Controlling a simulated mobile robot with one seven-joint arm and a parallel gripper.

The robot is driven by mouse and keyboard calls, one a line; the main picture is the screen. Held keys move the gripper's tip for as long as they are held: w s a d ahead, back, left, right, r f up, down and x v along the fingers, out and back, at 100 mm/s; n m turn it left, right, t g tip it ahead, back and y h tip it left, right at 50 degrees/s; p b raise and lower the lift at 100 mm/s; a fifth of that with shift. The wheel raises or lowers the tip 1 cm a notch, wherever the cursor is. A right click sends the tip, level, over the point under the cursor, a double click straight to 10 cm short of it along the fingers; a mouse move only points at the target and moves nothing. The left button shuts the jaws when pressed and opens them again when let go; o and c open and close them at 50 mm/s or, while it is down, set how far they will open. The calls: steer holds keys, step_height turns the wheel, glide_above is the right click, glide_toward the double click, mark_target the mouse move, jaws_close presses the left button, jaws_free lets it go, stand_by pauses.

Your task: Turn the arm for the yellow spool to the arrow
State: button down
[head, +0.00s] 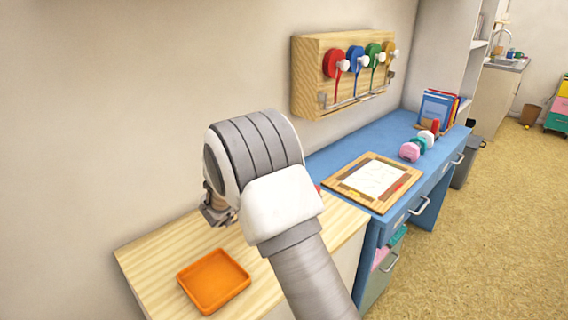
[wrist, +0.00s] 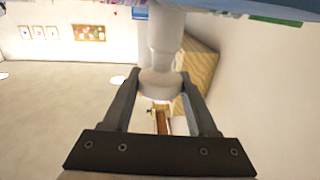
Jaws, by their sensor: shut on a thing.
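The yellow spool (head: 388,50) is the rightmost on the wooden wall rack (head: 306,75) in the head view. It has a pale knob in front, and its arm is too small to make out clearly. I cannot make out the arrow. My gripper (head: 218,213) is at the left in the head view, above the wooden cabinet and well apart from the spools. My arm partly covers it. In the wrist view my gripper (wrist: 159,86) is shut on a pale, rounded, post-like thing (wrist: 166,50). I cannot tell what this thing is.
Red (head: 332,62), blue (head: 355,56) and green (head: 373,52) spools share the rack. Below are a blue desk (head: 340,152) with a framed board (head: 358,198) and books (head: 436,108). An orange tray (head: 213,280) sits on the cabinet (head: 150,262).

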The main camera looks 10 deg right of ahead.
steer(key=shift+m+g+h+p, duration=0.6)
steer(key=shift+m+g+h, duration=0.3)
steer(key=shift+m+g, duration=0.75)
steer(key=shift+m+g+h+p, duration=0.55)
steer(key=shift+m+g+h, duration=0.45)
steer(key=shift+g, duration=1.15)
steer(key=shift+f+m+g, duration=0.1)
steer(key=shift+m+g, duration=1.15)
steer(key=shift+g, duration=0.65)
steer(key=shift+d+m+g+b, duration=0.1)
steer(key=shift+m+g+b, duration=1)
steer(key=shift+g, duration=0.9)
steer(key=shift+c, duration=1)
jaws_free()
step_height(320, 180, up, 5)
steer(key=shift+f+p, duration=0.1)
steer(key=shift+p, duration=0.95)
steer(key=shift+s+d, duration=0.1)
steer(key=shift+d, duration=0.15)
steer(key=s+d+r, duration=0.6)
steer(key=d, duration=0.3)
steer(key=shift+d+r, duration=0.2)
